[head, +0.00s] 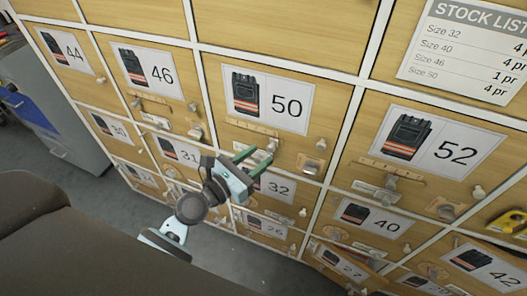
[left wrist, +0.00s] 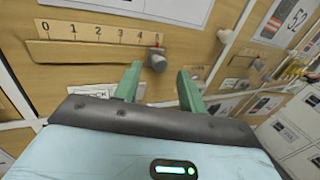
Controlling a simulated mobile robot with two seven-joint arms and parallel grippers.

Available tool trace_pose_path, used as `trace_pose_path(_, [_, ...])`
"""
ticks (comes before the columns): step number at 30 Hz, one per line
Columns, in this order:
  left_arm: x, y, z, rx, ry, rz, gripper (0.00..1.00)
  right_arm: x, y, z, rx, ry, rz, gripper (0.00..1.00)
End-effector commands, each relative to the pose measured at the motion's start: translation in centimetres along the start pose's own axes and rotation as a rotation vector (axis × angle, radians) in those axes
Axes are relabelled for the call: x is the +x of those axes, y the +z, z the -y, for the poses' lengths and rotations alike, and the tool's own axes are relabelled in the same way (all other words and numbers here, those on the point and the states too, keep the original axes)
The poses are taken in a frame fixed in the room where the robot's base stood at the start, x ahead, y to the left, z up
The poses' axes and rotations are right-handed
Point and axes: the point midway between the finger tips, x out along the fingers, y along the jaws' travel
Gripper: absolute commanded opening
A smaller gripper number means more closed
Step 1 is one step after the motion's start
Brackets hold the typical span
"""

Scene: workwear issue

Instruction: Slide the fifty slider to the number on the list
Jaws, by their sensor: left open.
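The drawer front with the 50 label (head: 268,100) is in the upper middle of the head view. In the left wrist view its wooden slider scale (left wrist: 95,32) reads 0 to 4, with a last figure partly covered by a red mark. The round grey slider knob (left wrist: 157,61) stands at that right-hand end of the slot. My left gripper (head: 255,153) is open in front of this drawer. In the wrist view its green fingers (left wrist: 160,68) are apart, with the knob just beyond and between their tips; contact is unclear. The stock list (head: 465,50) shows 4 pr for size 50.
Another round knob (left wrist: 226,35) projects right of the scale. A grey cabinet (head: 55,105) stands at the left; grey floor shows below.

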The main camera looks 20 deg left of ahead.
Motion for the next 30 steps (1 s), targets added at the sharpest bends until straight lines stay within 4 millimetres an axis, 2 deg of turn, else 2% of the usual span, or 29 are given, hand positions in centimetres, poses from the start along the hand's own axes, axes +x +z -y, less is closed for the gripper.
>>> trace_pose_path(6, [2.4, 0.0, 0.0, 0.0, 0.0, 0.001, 0.41, -0.1, 0.1, -0.1, -0.002, 0.0, 0.003, 0.36])
trace_pose_path(17, [2.9, -0.1, 0.0, 0.0, 0.0, -0.001, 0.41, -0.1, 0.2, -0.1, -0.004, 0.001, 0.006, 0.36])
trace_pose_path(26, [2.8, -0.1, 0.0, 0.0, 0.0, -0.001, 0.03, -0.1, 0.3, -0.2, -0.005, 0.001, 0.006, 0.36])
trace_pose_path(27, [2.8, -0.1, 0.0, 0.0, 0.0, -0.001, 0.0, -0.1, 0.3, -0.2, -0.005, 0.001, 0.006, 0.36])
trace_pose_path(30, [2.8, -0.1, 0.0, 0.0, 0.0, -0.001, 0.0, -0.1, 0.3, -0.2, -0.005, 0.001, 0.006, 0.36])
